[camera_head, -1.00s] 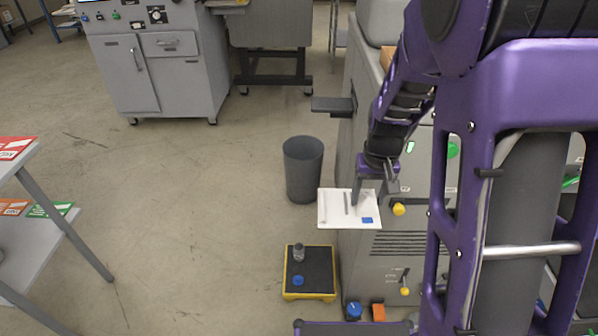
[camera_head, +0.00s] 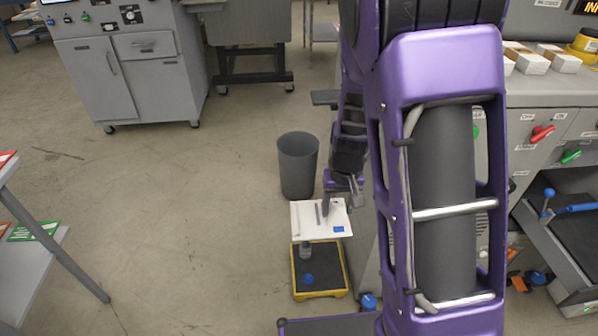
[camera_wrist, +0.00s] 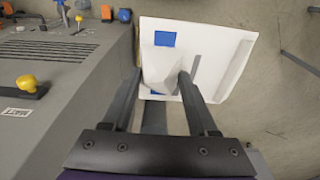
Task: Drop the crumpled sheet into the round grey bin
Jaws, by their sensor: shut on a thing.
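The crumpled sheet (camera_head: 308,217) is white with a blue patch and looks bent along its edges. My gripper (camera_head: 340,203) is shut on it and holds it up beside the grey machine. In the wrist view the sheet (camera_wrist: 215,62) spreads out beyond the two fingers of my gripper (camera_wrist: 162,76), with a raised pale part between them. The round grey bin (camera_head: 298,168) stands upright on the floor, open at the top. In the head view the sheet shows just below and to the right of the bin, not over its mouth.
A yellow-edged black platform (camera_head: 335,293) lies on the floor below the sheet, with a small grey object (camera_head: 305,251) and a blue one on it. The grey machine (camera_wrist: 70,80) stands close to my gripper. A grey cabinet (camera_head: 125,80) stands behind. Floor left of the bin is clear.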

